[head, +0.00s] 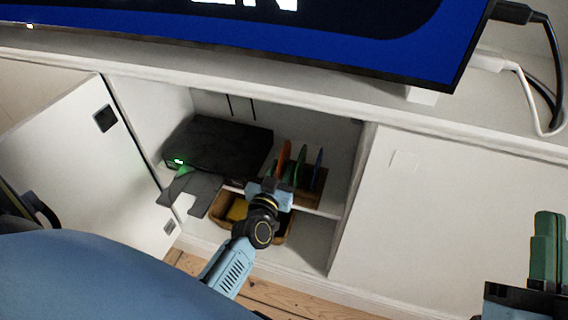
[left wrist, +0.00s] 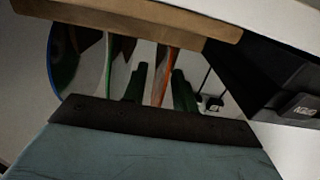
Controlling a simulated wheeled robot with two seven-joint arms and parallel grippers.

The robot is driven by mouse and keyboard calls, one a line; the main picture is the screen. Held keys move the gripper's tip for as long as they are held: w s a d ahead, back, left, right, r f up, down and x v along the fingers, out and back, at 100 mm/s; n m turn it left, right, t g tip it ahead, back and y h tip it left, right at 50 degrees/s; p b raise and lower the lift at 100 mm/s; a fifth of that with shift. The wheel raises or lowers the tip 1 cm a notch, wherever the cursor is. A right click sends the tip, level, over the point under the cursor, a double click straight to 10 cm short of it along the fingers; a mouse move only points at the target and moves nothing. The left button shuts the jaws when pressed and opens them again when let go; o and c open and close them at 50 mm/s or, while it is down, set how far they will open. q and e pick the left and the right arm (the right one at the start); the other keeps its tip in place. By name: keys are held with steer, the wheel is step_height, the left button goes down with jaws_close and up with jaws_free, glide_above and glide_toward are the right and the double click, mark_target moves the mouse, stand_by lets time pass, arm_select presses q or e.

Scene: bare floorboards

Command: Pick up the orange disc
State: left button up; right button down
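The orange disc (head: 284,158) stands on edge in a wooden rack (head: 312,192) on the cabinet shelf. In the left wrist view the picture is upside down and the orange disc (left wrist: 166,72) shows edge-on between my dark green fingers. My left gripper (head: 272,188) reaches into the cabinet at the rack; it is open (left wrist: 158,76), with gaps visible beside the disc. A green disc (head: 299,163) and a blue disc (head: 318,165) stand to the right in the rack. My right gripper (head: 549,248) is at the far right, away from the rack; its finger gap is unclear.
A black box (head: 222,146) with a green light stands left of the rack. A basket (head: 218,205) sits below the shelf. The open cabinet door (head: 75,150) is at left, a closed panel (head: 430,210) at right, and a screen (head: 400,45) above.

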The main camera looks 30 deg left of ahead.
arm_select(q)
jaws_close()
stand_by(0.5)
